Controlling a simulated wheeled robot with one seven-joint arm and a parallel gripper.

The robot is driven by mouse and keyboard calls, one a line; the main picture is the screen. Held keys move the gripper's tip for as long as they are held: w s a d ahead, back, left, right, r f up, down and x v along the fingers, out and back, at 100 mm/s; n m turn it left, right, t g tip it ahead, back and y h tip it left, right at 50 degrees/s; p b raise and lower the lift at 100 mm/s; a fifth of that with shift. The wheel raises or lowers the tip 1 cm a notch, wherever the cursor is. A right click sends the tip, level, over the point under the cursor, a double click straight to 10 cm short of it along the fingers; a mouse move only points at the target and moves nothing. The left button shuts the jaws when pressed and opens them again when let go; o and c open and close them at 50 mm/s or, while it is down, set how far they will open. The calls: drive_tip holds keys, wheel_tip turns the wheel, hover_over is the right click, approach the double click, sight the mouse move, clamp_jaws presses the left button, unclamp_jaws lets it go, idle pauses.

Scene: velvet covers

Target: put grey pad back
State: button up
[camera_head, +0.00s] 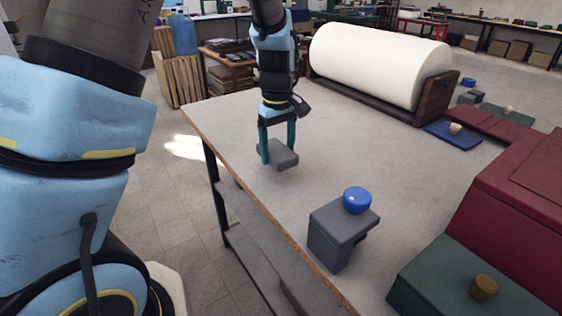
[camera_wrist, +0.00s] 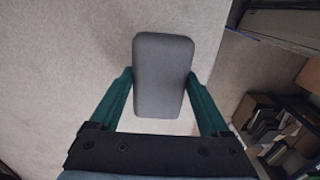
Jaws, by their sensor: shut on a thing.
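A grey pad (camera_head: 282,155) is between the two green fingers of my gripper (camera_head: 277,148), near the table's left edge. In the wrist view the grey pad (camera_wrist: 163,75) is a rounded rectangle, with a finger of my gripper (camera_wrist: 161,95) against each long side. My gripper is shut on it. I cannot tell for certain whether the pad's underside touches the table (camera_head: 220,115) or hangs just above it.
A grey block (camera_head: 338,233) with a blue knob (camera_head: 357,200) stands near the front edge. A green block (camera_head: 450,285) with a wooden knob and a large maroon block (camera_head: 520,200) are at right. A white roll (camera_head: 380,62) lies in a cradle behind. The table's middle is clear.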

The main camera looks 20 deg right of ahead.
sight(277, 149)
drive_tip(key=shift+a+f+p, duration=0.1)
drive_tip(key=shift+f+p, duration=0.3)
drive_tip(key=shift+f, duration=1.7)
drive_tip(key=o, duration=1.2)
drive_tip(key=shift+f, duration=0.1)
drive_tip(key=shift+c, duration=0.2)
drive_tip(key=shift+w, duration=0.1)
wheel_tip(277, 149, up, 12)
drive_tip(key=shift+r+b, duration=0.1)
drive_tip(key=shift+b, duration=0.95)
drive_tip(key=s+a+f+m, duration=0.1)
drive_tip(key=s+a+f, duration=0.1)
drive_tip(key=a, duration=1.3)
drive_tip(key=s+a+f+m+t, duration=0.1)
drive_tip(key=a+f+m, duration=0.1)
drive_tip(key=a, duration=1.3)
drive_tip(key=shift+s+t, duration=0.3)
drive_tip(key=shift+s, duration=0.05)
